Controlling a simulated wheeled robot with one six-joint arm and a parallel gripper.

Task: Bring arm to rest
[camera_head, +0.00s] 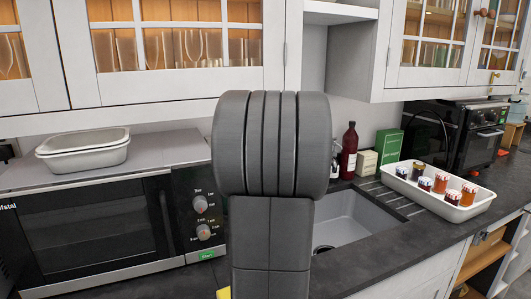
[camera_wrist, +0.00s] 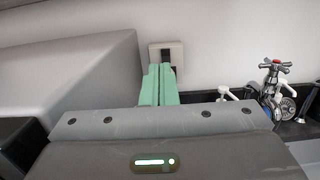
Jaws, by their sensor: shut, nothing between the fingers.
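My arm stands upright in the middle of the head view, in front of the counter and wall cabinet, and hides what lies behind it. My gripper does not show in the head view. In the wrist view my gripper (camera_wrist: 160,68) shows as two green fingers side by side, closed together with nothing between them. Behind the fingertips is a pale wall with a light plate (camera_wrist: 176,49) that has a dark slot. The fingers appear clear of it, though the distance is hard to judge.
A microwave (camera_head: 90,232) with a white dish (camera_head: 85,152) on top stands left. Glazed cabinet doors (camera_head: 128,12) hang above. A sink (camera_head: 345,225), a dark red bottle (camera_head: 349,150) and a white tray (camera_head: 437,208) of several jars are right. A tap (camera_wrist: 276,85) shows in the wrist view.

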